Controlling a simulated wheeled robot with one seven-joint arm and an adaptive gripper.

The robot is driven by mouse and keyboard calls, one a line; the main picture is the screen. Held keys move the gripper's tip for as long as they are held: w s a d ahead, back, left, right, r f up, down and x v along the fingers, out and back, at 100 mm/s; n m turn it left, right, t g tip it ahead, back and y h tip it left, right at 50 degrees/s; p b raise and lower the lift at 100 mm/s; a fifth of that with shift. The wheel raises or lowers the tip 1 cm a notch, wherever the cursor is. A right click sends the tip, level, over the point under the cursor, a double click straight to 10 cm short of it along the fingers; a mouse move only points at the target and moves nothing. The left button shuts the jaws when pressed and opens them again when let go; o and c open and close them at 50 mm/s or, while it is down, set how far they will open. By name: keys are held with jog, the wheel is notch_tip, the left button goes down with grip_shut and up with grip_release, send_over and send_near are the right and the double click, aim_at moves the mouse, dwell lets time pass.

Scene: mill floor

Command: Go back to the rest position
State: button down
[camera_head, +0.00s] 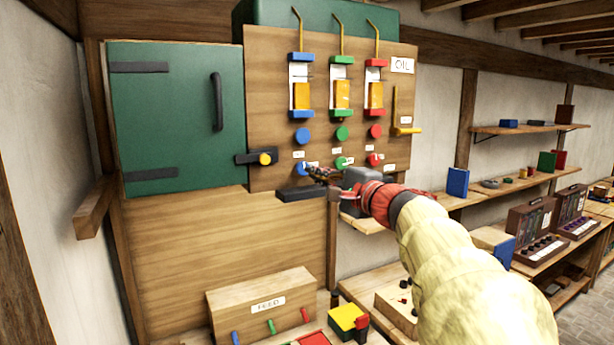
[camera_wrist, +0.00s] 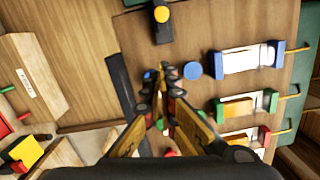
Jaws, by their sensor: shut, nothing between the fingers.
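My gripper (camera_head: 322,174) is shut and empty in front of the lower part of the wooden oil panel (camera_head: 270,110). In the wrist view my gripper (camera_wrist: 160,75) has its fingertips together, close to the blue knobs. My arm reaches in from the lower right in a pale sleeve. The panel carries blue, green and red gauges with amber fill, each with round knobs below. The lower blue knob (camera_head: 302,168) is beside the fingertips, and I cannot tell whether they touch it. The gripper partly hides the lower row of knobs.
A dark ledge (camera_head: 300,193) juts out just below the gripper. A green cabinet door (camera_head: 180,115) with a dark handle is shut at left. Shelves with boxes (camera_head: 458,182) line the right wall.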

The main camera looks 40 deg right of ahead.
jog(key=shift+s+a, duration=0.4)
jog(key=shift+s, duration=0.2)
jog(key=shift+f, duration=0.1)
